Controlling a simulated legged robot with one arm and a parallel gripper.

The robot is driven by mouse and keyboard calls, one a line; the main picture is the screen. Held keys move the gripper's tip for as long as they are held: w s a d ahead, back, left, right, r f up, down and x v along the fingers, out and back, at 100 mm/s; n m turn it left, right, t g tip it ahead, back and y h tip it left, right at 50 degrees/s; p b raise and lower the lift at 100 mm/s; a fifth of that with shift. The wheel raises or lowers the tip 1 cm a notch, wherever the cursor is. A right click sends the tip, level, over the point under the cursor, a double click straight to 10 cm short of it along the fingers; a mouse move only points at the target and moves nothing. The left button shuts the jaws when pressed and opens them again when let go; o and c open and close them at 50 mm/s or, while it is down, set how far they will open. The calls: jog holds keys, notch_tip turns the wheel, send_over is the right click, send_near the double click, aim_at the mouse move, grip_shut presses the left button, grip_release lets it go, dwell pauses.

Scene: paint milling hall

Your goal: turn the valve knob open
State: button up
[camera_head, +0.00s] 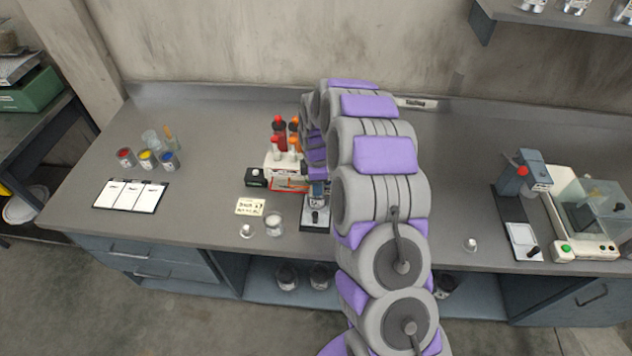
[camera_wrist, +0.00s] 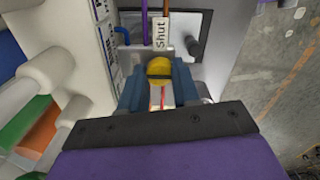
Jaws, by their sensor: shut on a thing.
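The valve knob (camera_wrist: 159,70) is a round yellow knob with a dark bar across it, in the middle of the wrist view. A white label reading "Shut" (camera_wrist: 160,33) stands just above it. My gripper (camera_wrist: 158,88) has its blue-grey fingers on either side of the knob and is shut on it. A thin red line shows below the knob between the fingers. In the head view my arm reaches over the bench to a white unit with red and orange bottles (camera_head: 285,160); the knob cannot be made out there.
In the wrist view, a dark knob (camera_wrist: 196,48) and purple and brown tubes are close by, with white cylinders at left.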

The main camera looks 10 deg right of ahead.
jog(key=shift+r+n, duration=0.1)
jog(key=shift+n, duration=0.2)
jog(key=o, duration=1.1)
jog(key=shift+c, duration=0.2)
notch_tip(320, 180, up, 17)
jog(key=p, duration=0.1)
jog(key=shift+r, duration=0.1)
